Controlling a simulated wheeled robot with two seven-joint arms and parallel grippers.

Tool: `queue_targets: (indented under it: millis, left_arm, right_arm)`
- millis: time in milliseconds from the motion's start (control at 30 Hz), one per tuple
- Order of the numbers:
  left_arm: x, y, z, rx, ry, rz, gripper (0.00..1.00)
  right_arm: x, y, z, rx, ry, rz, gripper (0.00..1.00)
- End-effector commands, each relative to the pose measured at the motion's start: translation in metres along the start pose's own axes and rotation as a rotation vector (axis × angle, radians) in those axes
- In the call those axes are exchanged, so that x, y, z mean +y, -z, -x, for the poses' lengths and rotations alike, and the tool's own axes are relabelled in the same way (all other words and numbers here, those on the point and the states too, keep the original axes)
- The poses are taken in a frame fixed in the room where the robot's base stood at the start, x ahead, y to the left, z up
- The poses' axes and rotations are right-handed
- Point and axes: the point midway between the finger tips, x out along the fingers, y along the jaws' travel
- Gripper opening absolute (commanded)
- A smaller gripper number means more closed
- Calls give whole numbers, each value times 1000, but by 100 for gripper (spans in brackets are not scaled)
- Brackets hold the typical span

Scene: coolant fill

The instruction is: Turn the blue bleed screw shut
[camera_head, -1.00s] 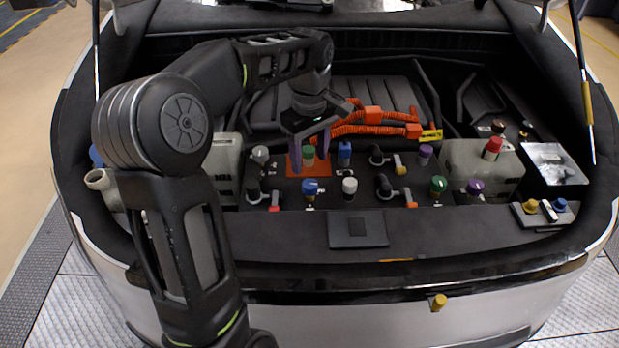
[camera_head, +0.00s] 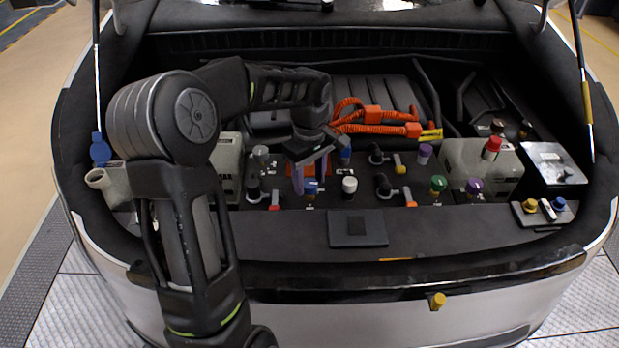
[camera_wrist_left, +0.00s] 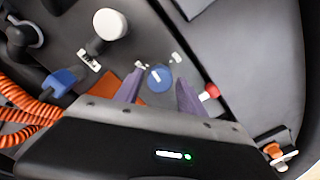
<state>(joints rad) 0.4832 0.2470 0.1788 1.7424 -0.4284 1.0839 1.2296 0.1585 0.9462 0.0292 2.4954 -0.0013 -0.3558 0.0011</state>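The blue bleed screw (camera_head: 311,187) is a round blue knob on the dark panel, partly hidden by my left gripper in the head view. In the left wrist view the blue knob (camera_wrist_left: 158,77) has a white line on its top and sits between the two purple fingertips. My left gripper (camera_head: 311,184) is open and points down over the knob, a finger on either side. It also shows in the left wrist view (camera_wrist_left: 157,88), with gaps visible beside the knob. Whether the fingers are down to knob height I cannot tell. My right gripper is not in view.
A white knob (camera_head: 349,186) stands close to the right, and a blue part (camera_head: 346,156) behind. Red-handled (camera_head: 275,202) and yellow-handled (camera_head: 398,163) valves, green (camera_head: 439,185) and purple (camera_head: 474,187) knobs are near. Orange hoses (camera_head: 372,129) lie behind. The front ledge (camera_head: 450,235) is mostly clear.

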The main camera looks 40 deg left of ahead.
Motion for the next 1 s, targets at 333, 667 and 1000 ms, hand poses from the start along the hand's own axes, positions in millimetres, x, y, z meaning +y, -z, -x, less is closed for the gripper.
queue_targets:
  millis: [333, 667, 1000]
  left_arm:
    - [0, 0, 0, 0, 0, 0, 17]
    - [0, 0, 0, 0, 0, 0, 0]
    - [0, 0, 1, 0, 0, -40, 0]
  right_arm:
    - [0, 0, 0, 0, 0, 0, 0]
    - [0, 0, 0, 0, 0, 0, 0]
    - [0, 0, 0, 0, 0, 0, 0]
